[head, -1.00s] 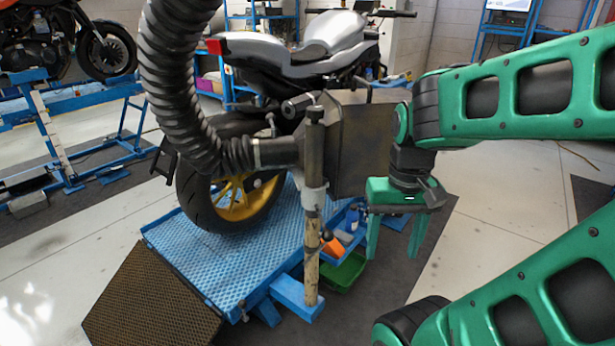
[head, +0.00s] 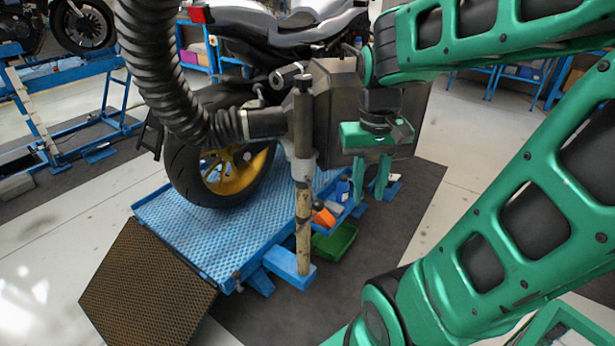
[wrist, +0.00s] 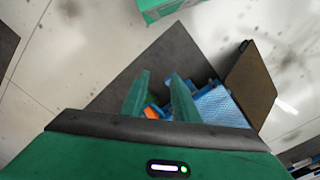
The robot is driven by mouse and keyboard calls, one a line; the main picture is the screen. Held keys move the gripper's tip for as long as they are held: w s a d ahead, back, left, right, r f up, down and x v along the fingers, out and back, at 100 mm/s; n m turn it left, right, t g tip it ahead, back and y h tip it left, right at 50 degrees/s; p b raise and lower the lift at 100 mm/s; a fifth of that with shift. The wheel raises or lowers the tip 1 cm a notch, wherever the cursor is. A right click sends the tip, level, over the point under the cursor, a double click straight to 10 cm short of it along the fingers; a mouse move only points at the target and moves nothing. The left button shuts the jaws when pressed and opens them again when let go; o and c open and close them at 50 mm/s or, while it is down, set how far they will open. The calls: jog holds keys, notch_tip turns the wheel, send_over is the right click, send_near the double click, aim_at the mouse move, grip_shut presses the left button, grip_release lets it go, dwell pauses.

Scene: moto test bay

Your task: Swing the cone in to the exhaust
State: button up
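The cone appears as a dark, flared metal hood (head: 336,90) at the end of a ribbed black hose (head: 158,65). A short collar (head: 266,122) joins them at an upright post (head: 303,205). The exhaust looks like the short metal muffler (head: 288,76) beside the rear wheel, just left of the hood's upper part. My gripper (head: 371,186) points down in front of the hood's right part and hides some of it. Its fingers are apart and empty; whether they touch the hood is unclear. In the wrist view, the fingers (wrist: 160,98) show a gap, with no hood visible between them.
The motorcycle's rear wheel (head: 190,160) stands on a blue lift platform (head: 190,232). A green bin (head: 335,241) and an orange item (head: 324,217) lie below the hood. A brown mesh ramp (head: 140,290) is at front left. The floor at right (head: 455,190) is clear.

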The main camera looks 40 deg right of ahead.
jog(key=n, duration=0.2)
send_over(313, 192)
notch_tip(313, 192, down, 11)
jog(key=shift+f, duration=0.15)
grip_shut()
